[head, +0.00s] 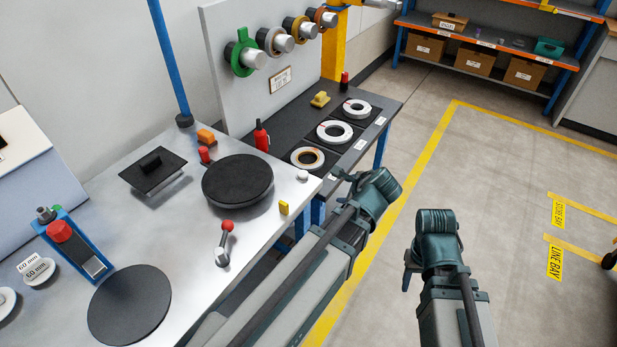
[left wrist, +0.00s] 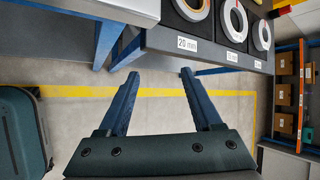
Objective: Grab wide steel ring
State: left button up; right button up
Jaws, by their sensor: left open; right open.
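Three pale rings lie flat in a row on black pads on the dark bench: a near ring with a tan inside (head: 291,159), a middle ring (head: 320,132) and a far ring (head: 346,107). I cannot tell which is the wide steel one. Parts of them show at the top of the left wrist view, with a "20 mm" label (left wrist: 187,44) by the near one. My left gripper (head: 346,180) is open and empty, just off the bench's front edge; its spread fingers (left wrist: 162,82) show the floor between them. My right gripper (head: 409,262) is over the floor, away from the bench.
A grey panel holds coloured rings on pegs, including a green ring (head: 237,53). The steel table (head: 180,225) carries a black turntable (head: 237,181) and red-knobbed lever (head: 224,243).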

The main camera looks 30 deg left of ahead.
pick_arm(q)
jog(key=shift+w+a+f+m+t+y+b, duration=0.45)
jog(key=shift+w+a+m+t+b, duration=0.3)
jog(key=shift+w+a+m+b, duration=0.85)
jog(key=shift+w+a+f+m+t+y+b, duration=0.6)
jog(key=shift+w+m+b, duration=0.55)
jog(key=shift+m, duration=1.1)
jog(key=shift+w+a+f+m+t+y+b, duration=0.35)
jog(key=shift+w+a+m+t+b, duration=0.5)
jog(key=shift+w+a+m+b, duration=0.8)
pick_arm(e)
notch_tip(320, 180, down, 11)
jog(key=shift+r+p, duration=0.2)
jog(key=shift+p, duration=0.25)
pick_arm(q)
jog(key=b, duration=0.3)
send_near(321, 156)
jog(key=shift+w+a+f+m, duration=0.15)
jog(key=shift+w+a+f, duration=0.1)
jog(key=shift+w+a, duration=0.3)
jog(key=shift+w+a+f+m, duration=0.2)
jog(key=shift+w+a, duration=0.25)
jog(key=shift+w, duration=0.2)
pick_arm(e)
notch_tip(321, 156, down, 3)
jog(key=shift+f, duration=0.1)
